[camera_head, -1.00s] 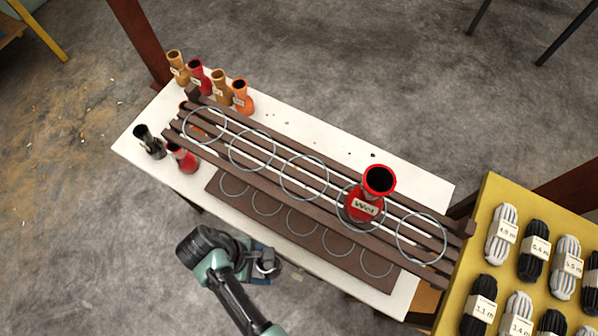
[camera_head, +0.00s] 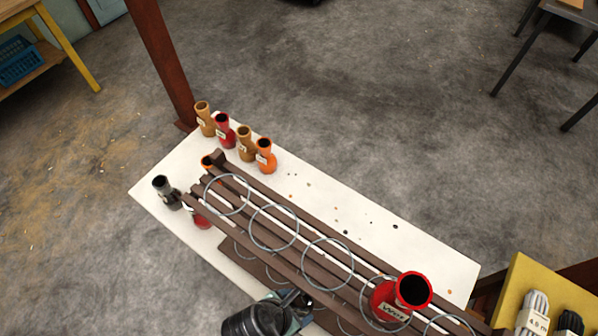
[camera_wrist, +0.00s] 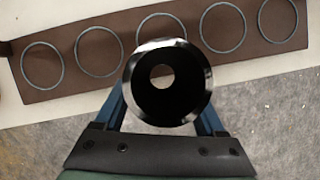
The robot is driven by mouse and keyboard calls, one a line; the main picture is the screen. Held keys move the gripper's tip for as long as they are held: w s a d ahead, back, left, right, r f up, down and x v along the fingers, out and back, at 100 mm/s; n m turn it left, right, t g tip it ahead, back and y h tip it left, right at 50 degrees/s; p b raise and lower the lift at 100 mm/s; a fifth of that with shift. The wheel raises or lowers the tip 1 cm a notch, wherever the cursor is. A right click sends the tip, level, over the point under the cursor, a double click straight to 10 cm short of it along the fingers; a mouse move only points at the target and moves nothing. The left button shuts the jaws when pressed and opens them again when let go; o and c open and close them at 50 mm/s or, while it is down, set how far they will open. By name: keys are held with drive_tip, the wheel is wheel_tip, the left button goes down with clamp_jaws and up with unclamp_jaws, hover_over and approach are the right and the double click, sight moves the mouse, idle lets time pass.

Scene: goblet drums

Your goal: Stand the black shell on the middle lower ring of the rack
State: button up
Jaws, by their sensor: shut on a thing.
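My gripper (camera_wrist: 165,108) is shut on the black shell (camera_wrist: 143,97), seen end-on in the wrist view with a glossy rim and a pale round hole in its middle. In the wrist view the shell overlaps the near part of the middle lower ring (camera_wrist: 160,13); I cannot tell its height above it.
A red shell (camera_head: 385,300) stands in an upper ring at right. A dark shell (camera_head: 167,194), a red shell (camera_head: 202,217) and several brown, red and orange shells stand at the table's left end. The other lower rings, such as one at left (camera_wrist: 42,46), look empty.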

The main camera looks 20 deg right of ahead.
drive_tip(key=d, duration=0.1)
drive_tip(key=w+d, duration=0.1)
drive_tip(key=d, duration=0.2)
drive_tip(key=shift+w+d, duration=0.1)
drive_tip(key=shift+w, duration=0.3)
drive_tip(key=shift+w+d, duration=0.2)
drive_tip(key=shift+d, duration=0.4)
drive_tip(key=shift+a+f, duration=0.2)
drive_tip(key=shift+f, duration=1.55)
drive_tip(key=shift+f, duration=0.1)
drive_tip(key=o, duration=1.4)
drive_tip(key=shift+s, duration=0.1)
